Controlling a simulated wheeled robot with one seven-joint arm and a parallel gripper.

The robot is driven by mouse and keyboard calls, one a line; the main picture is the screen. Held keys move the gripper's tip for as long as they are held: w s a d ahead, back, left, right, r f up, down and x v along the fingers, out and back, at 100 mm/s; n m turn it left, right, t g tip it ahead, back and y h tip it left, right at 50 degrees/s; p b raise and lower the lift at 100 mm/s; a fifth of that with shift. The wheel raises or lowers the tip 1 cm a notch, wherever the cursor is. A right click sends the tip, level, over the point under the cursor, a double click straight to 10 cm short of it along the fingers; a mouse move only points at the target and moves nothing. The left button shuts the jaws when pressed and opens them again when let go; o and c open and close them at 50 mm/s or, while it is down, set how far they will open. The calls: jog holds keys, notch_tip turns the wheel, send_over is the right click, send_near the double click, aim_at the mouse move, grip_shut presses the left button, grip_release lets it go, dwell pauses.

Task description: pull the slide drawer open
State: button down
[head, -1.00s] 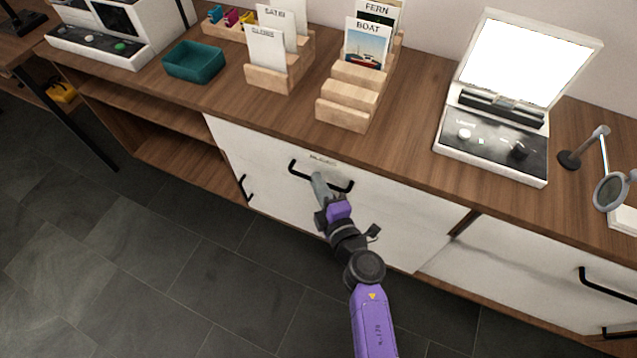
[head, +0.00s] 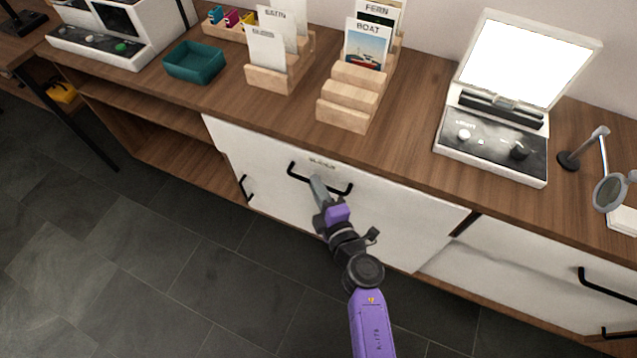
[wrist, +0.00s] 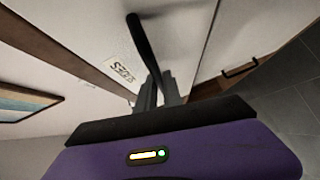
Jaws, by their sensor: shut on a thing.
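The slide drawer (head: 380,200) has a white front below the wooden counter top, with a small label (head: 322,164) above its handle. The label reads SLIDES in the wrist view (wrist: 124,72). The black bar handle (head: 300,173) runs across the upper part of the front. My gripper (head: 319,184) is shut on this handle near its middle. In the wrist view the two fingers (wrist: 159,88) sit either side of the handle bar (wrist: 143,42). The drawer front stands slightly out from the cabinet; its inside is hidden.
On the counter (head: 405,120) stand a teal tray (head: 195,62), wooden card racks (head: 348,112) and a lit light box (head: 490,145). A magnifier on a stand (head: 610,190) is at the right. Another white front with a black handle (head: 610,292) lies right. The dark tiled floor is clear.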

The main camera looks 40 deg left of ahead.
jog(key=s+d+p, duration=0.1)
jog(key=s+d, duration=0.1)
jog(key=s, duration=0.9)
jog(key=s+d+p, duration=0.1)
jog(key=s+d, duration=0.2)
jog(key=s, duration=0.9)
jog(key=shift+d, duration=0.35)
jog(key=c, duration=1.5)
grip_release()
jog(key=shift+s, duration=0.1)
jog(key=v, duration=0.7)
jog(key=shift+s+d, duration=0.15)
jog(key=shift+d, duration=0.2)
